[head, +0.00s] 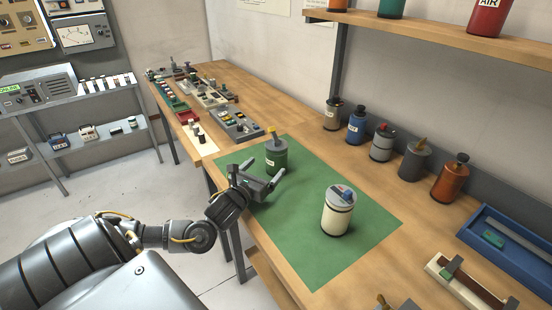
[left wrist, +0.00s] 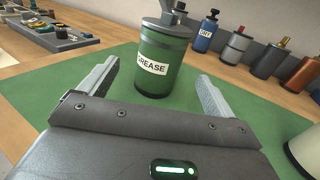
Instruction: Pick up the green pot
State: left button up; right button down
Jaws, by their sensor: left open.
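The green pot (head: 276,158) has a grey top with a yellow knob and stands upright on the green mat (head: 310,262), near its far left corner. In the left wrist view the green pot (left wrist: 160,62) carries a white label reading GREASE. My left gripper (head: 277,179) is open and empty, just in front of the pot. In the left wrist view its two fingers (left wrist: 152,88) point toward the pot, one to each side, with the pot slightly ahead of them. I see no contact. My right gripper is not in view.
A white canister (head: 336,214) stands on the mat to the right of the pot. Several small cans, among them an orange one (head: 449,180), line the wall. A blue tray (head: 510,250) lies at the right. The mat's front is clear.

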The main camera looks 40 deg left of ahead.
aim_at(271, 162)
pick_arm(q)
jog(key=w, duration=0.3)
jog(key=shift+w+a+f, duration=0.1)
jog(key=shift+a+f, duration=0.05)
jog(key=shift+a, duration=0.1)
jog(key=w, duration=0.1)
jog(key=w+p, duration=0.1)
jog(key=w, duration=0.1)
jog(key=w+a+p, duration=0.1)
jog(key=w, duration=0.1)
jog(key=shift+c, duration=0.4)
jog(key=c, duration=1.2)
jog(key=shift+c, duration=0.3)
